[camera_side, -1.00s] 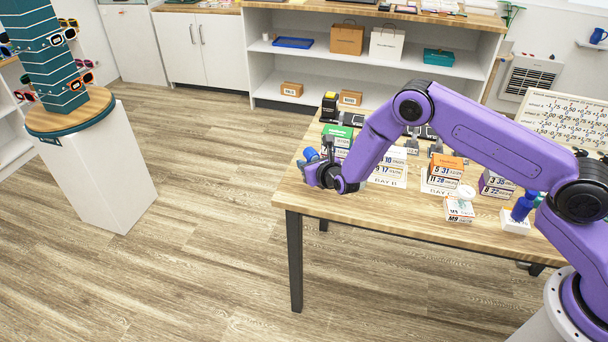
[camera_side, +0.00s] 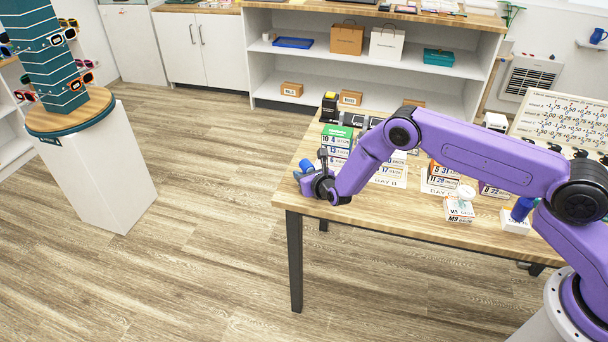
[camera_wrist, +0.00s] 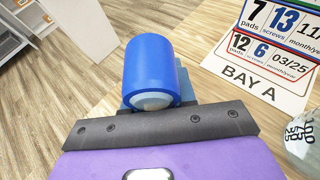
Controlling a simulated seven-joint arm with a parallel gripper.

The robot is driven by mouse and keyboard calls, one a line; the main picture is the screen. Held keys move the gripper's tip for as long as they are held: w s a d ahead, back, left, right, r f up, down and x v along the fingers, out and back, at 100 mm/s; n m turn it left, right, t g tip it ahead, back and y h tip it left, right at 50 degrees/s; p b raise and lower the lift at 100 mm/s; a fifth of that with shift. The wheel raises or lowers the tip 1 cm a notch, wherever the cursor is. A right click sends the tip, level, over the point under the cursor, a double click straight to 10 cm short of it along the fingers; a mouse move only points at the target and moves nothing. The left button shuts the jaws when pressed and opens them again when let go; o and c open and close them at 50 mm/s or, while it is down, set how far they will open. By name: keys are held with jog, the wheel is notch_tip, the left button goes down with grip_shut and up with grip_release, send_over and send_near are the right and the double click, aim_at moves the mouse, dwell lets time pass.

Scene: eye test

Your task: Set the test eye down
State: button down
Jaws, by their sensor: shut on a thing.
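The test eye is a blue cylinder with a pale rounded end (camera_wrist: 152,70), in the middle of the wrist view. In the side view its blue body (camera_side: 306,165) shows at the table's left end. My gripper (camera_side: 308,176) is shut on it, low over the wooden table (camera_side: 420,214) near its front left corner. I cannot tell whether the test eye touches the table. The fingers are mostly hidden behind the eye and the wrist plate in the wrist view.
The BAY A card sign (camera_wrist: 262,62) stands close right of the eye. A green-topped card stack (camera_side: 338,132) is behind it. The floor lies beyond the left edge.

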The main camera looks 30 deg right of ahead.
jog(key=c, duration=0.9)
grip_release()
jog(key=shift+f, duration=0.1)
jog(key=shift+v, duration=6.05)
